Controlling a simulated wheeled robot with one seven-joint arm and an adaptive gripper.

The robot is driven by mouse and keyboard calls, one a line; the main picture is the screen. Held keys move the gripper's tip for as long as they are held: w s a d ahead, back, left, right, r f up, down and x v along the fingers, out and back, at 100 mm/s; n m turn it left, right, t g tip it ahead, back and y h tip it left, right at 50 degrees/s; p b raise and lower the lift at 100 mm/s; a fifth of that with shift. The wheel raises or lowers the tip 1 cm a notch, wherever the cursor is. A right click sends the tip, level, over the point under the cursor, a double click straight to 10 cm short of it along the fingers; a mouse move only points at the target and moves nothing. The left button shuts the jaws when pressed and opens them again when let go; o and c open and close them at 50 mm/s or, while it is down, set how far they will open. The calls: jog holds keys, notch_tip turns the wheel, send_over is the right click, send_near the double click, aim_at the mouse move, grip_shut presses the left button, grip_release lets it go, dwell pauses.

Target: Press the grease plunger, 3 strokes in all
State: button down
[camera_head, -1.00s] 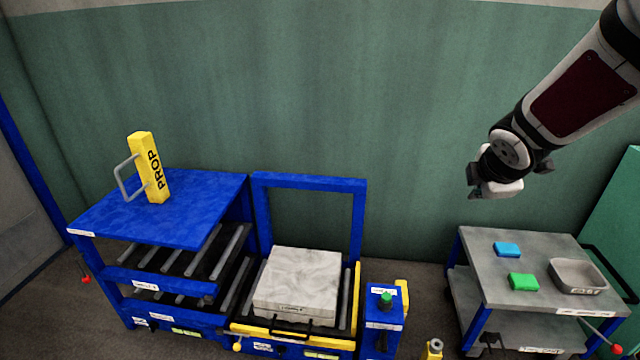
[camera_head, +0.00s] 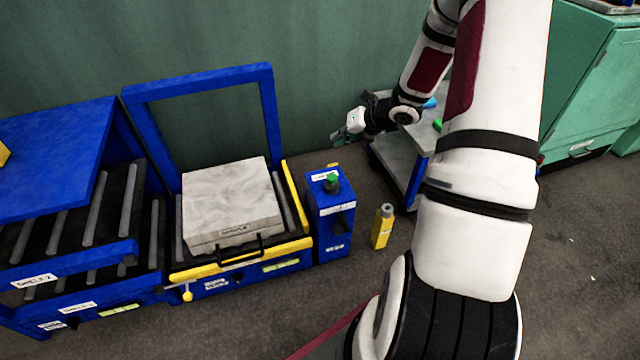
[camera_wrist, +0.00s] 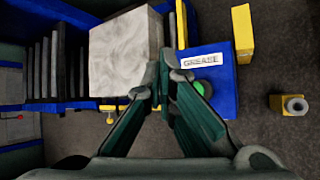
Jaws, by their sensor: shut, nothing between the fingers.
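The grease plunger is a green knob (camera_head: 331,183) on top of a blue post (camera_head: 330,236) to the right of the press frame. In the wrist view the green knob (camera_wrist: 204,87) is partly hidden behind my right finger, beside a white GREASE label (camera_wrist: 201,61). My gripper (camera_head: 343,137) is shut and empty. In the head view it appears above and slightly right of the post, apart from the knob. In the wrist view its fingertips (camera_wrist: 164,68) meet just left of the knob.
A pale slab (camera_head: 232,202) lies in the blue press frame (camera_head: 270,110) left of the post. A yellow canister (camera_head: 382,228) with a grey top stands on the floor at right. A grey cart (camera_head: 400,160) is partly hidden behind my arm. A blue roller rack (camera_head: 60,150) stands at left.

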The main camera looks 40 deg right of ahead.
aim_at(334, 176)
jog(key=shift+a+f+n+y, duration=0.15)
jog(key=shift+a+f+n, duration=0.05)
jog(key=shift+f, duration=0.25)
jog(key=shift+a+f+n+y, duration=0.15)
jog(key=shift+a+f+n, duration=0.05)
jog(key=shift+f, duration=0.25)
jog(key=shift+w, duration=0.1)
notch_tip(334, 176, down, 9)
jog(key=b, duration=0.7)
jog(key=shift+b, duration=0.35)
jog(key=shift+f, duration=0.1)
dwell(0.5)
jog(key=shift+f+b, duration=0.25)
jog(key=shift+b, duration=0.25)
jog(key=shift+f, duration=0.95)
dwell(0.9)
jog(key=shift+r, duration=0.15)
jog(key=shift+r+p, duration=0.9)
jog(key=shift+r, duration=0.3)
